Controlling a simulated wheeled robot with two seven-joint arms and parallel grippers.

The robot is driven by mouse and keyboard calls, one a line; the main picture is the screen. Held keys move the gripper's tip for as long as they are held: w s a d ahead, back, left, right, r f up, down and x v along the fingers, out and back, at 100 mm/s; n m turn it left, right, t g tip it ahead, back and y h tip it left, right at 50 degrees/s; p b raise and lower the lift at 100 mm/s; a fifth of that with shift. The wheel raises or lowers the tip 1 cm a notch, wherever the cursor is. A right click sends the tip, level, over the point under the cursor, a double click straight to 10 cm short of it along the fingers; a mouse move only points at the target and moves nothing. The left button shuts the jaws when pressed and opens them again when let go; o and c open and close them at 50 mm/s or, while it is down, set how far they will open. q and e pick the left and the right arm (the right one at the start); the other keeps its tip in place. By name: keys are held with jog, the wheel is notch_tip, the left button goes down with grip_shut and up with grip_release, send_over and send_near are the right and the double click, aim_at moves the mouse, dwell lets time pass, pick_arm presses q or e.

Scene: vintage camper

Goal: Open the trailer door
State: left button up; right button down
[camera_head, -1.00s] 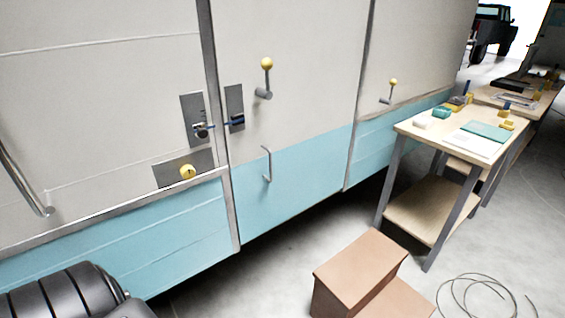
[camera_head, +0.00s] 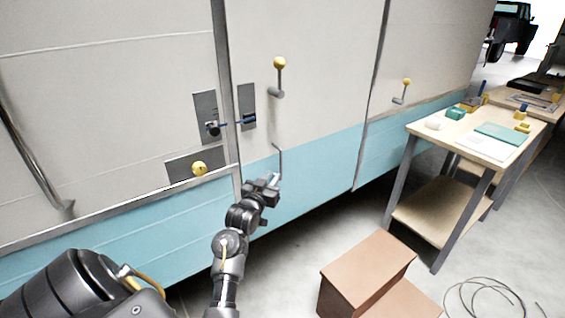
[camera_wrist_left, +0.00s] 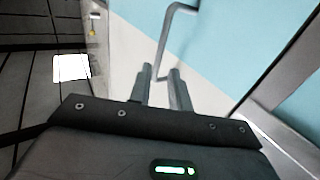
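The trailer door (camera_head: 310,60) is white above and light blue below, and looks shut in its frame. A thin bent metal handle (camera_head: 280,152) is on its lower left part; it also shows in the left wrist view (camera_wrist_left: 163,45). My left gripper (camera_head: 273,181) is at the lower end of this handle. In the left wrist view the two fingers of my left gripper (camera_wrist_left: 160,76) are apart, with the handle's lower end in line with the gap. I cannot tell whether they touch it. My right gripper is not in view.
A latch plate with a blue bar (camera_head: 246,120) sits at the door's left edge. A yellow-knobbed lever (camera_head: 279,75) is above the handle. Brown steps (camera_head: 365,268) stand on the floor at front right. A wooden workbench (camera_head: 440,215) stands at right. A cable (camera_head: 485,295) lies on the floor.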

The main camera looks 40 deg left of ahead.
aim_at(281, 165)
pick_arm(q)
jog(key=x, duration=1.1)
jog(key=shift+p, duration=0.4)
grip_shut()
